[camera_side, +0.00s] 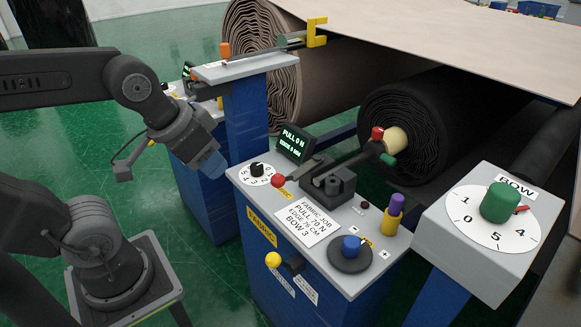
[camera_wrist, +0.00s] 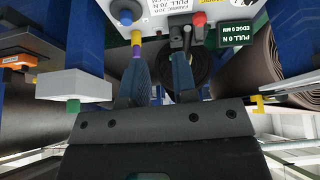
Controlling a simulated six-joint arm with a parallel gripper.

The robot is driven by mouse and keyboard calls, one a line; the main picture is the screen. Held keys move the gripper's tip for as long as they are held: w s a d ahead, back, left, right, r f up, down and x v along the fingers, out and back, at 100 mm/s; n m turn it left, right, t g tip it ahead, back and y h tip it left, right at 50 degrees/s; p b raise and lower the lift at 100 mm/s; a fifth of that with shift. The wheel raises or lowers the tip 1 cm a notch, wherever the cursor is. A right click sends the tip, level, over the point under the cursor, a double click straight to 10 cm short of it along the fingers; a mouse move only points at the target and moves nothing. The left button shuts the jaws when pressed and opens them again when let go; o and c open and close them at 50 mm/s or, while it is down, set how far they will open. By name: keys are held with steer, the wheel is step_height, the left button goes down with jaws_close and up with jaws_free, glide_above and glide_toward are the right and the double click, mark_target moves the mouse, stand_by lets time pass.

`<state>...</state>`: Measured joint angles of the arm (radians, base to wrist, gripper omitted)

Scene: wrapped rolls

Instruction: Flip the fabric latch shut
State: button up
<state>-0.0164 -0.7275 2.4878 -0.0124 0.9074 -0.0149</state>
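A dark clamp-like latch block (camera_side: 335,185) stands on the grey top of the blue console. A lever with a red ball knob (camera_side: 278,180) reaches left from it, beside a small yellow label. A bar also runs from the block toward the roll core, near a red and green end piece (camera_side: 385,150). I cannot tell whether the latch is open or shut. My gripper (camera_side: 212,166) is in the air left of the console, apart from the knob. In the wrist view its two blue fingers (camera_wrist: 160,78) are spread with nothing between them; the red knob (camera_wrist: 199,19) shows beyond them.
The console top also carries a numbered dial (camera_side: 257,170), a small display (camera_side: 294,142), a blue knob (camera_side: 351,246) and a purple-yellow post (camera_side: 393,213). A bow dial box (camera_side: 490,225) stands at right. A black fabric roll (camera_side: 410,115) lies behind.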

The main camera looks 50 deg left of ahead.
steer(key=w+a+n+g, duration=0.1)
steer(key=n, duration=0.1)
steer(key=w+a+n, duration=0.1)
steer(key=w+n, duration=0.1)
steer(key=w+a+f+n+g+h, duration=0.1)
steer(key=w, duration=0.1)
steer(key=shift+w+a+n+g, duration=0.25)
steer(key=shift+n+g, duration=0.05)
steer(key=shift+n, duration=0.1)
jaws_close()
steer(key=w+a+f+n+h, duration=0.3)
steer(key=a+n, duration=0.4)
steer(key=a, duration=0.3)
steer(key=w+a+f+n+h, duration=0.4)
steer(key=w+a+f+n, duration=0.2)
steer(key=a+n, duration=0.2)
steer(key=shift+w+a+n, duration=0.3)
steer(key=shift+w+a, duration=0.05)
steer(key=shift+a, duration=0.55)
